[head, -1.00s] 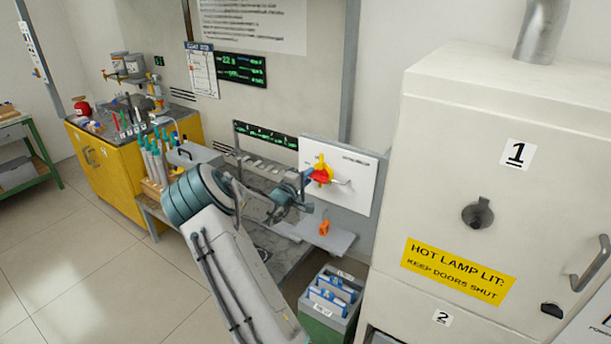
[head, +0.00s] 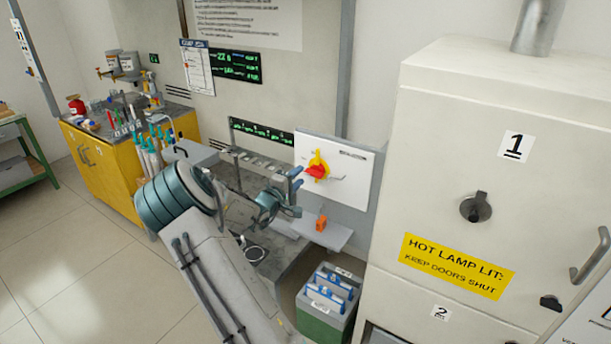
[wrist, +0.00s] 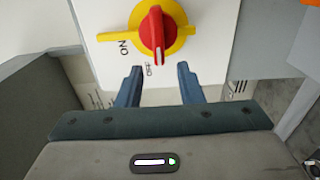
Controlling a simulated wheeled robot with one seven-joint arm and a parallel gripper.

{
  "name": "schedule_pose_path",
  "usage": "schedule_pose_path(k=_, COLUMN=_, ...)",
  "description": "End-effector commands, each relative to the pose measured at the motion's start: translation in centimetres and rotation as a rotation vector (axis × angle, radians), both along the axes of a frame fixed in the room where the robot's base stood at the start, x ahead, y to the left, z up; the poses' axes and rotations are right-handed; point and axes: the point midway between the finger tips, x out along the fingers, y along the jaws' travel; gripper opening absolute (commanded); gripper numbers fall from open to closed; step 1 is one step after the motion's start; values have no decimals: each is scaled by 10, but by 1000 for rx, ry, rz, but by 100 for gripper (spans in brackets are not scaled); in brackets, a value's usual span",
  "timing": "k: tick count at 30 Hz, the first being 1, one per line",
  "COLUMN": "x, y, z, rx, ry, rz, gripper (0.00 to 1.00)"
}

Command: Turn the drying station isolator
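The isolator is a red rotary handle (wrist: 157,35) on a yellow plate (wrist: 178,14), mounted on a white panel (wrist: 215,55). ON is printed to the left of the plate and OFF below the handle. In the wrist view the handle stands vertical, its lower end near OFF. In the head view the red handle (head: 317,172) and yellow plate show on the upright white panel (head: 352,190). My gripper (wrist: 159,75) is open and empty. Its two blue fingertips lie just short of the handle, one to each side. In the head view my gripper (head: 296,178) is just left of the handle.
An orange object (head: 321,223) sits on a small shelf (head: 335,236) below the panel. A bin with blue-and-white items (head: 330,310) stands on the floor below. A large white cabinet (head: 440,140) fills the right side. A grey bench (head: 285,262) lies under my arm.

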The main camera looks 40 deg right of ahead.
Motion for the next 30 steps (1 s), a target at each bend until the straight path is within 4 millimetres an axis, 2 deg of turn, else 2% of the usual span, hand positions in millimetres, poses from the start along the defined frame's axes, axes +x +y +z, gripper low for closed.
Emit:
schedule_pose_path(k=3, x=-9, y=27, z=-3, rx=1, ry=0, rz=2, gripper=34)
schedule_pose_path(k=12, x=-27, y=72, z=-1, rx=-1, ry=0, rz=-4, gripper=34)
schedule_pose_path(k=18, x=-31, y=81, z=0, rx=0, ry=0, rz=-6, gripper=34)
schedule_pose_path(k=30, x=-30, y=81, z=0, rx=0, ry=0, rz=-6, gripper=34)
